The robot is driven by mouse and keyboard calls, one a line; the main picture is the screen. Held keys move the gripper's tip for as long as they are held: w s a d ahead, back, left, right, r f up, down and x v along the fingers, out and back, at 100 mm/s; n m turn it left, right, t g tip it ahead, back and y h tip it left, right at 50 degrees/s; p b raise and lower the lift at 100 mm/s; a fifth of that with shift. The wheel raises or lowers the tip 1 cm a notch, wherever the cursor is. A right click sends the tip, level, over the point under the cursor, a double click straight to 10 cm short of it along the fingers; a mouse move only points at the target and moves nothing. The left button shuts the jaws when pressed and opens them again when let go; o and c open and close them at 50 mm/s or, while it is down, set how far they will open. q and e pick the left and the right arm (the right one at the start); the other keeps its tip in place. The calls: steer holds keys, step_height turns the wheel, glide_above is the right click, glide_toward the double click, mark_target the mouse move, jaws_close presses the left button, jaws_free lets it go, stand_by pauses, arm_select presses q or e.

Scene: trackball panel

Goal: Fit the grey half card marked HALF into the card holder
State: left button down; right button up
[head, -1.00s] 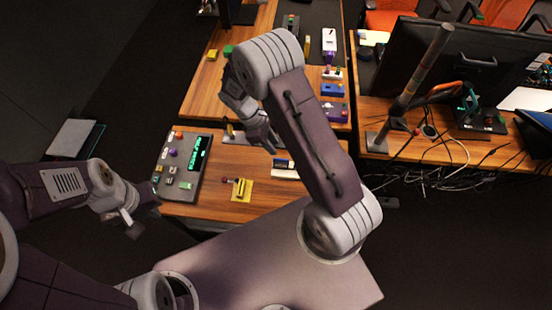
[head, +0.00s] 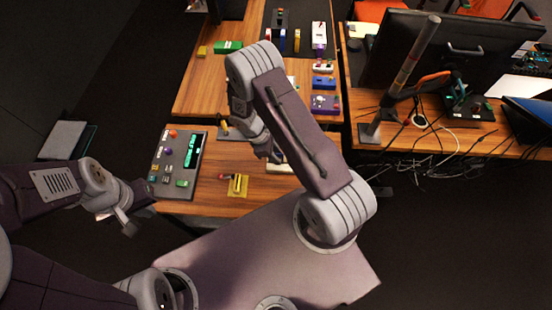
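My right gripper (head: 268,153) hangs over the near wooden table, seen partly from behind its wrist. Its fingers are too small and dark to tell open from shut. A white item (head: 279,168) lies just beside and below it, partly covered by the gripper and arm; I cannot tell whether they touch. I cannot make out the grey half card or its HALF marking, and cannot identify the card holder for sure. My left gripper (head: 131,222) is at the left, off the table's near left corner, away from the objects; its opening is unclear.
A dark panel (head: 191,173) with a green display and several small controls stands on the table's left. A yellow block (head: 238,186) sits right of it, and a grey plate (head: 232,134) behind. Several coloured items, including a purple box (head: 325,104), stand on the far table.

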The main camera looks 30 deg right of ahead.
jaws_close()
steer(key=shift+r, duration=0.15)
steer(key=shift+r, duration=0.4)
step_height(320, 180, up, 3)
steer(key=shift+f, duration=0.15)
steer(key=s+r+b, duration=0.1)
steer(key=s+r, duration=0.6)
steer(key=s, duration=0.4)
steer(key=shift+s+d+r, duration=0.15)
steer(key=shift+s+d, duration=0.2)
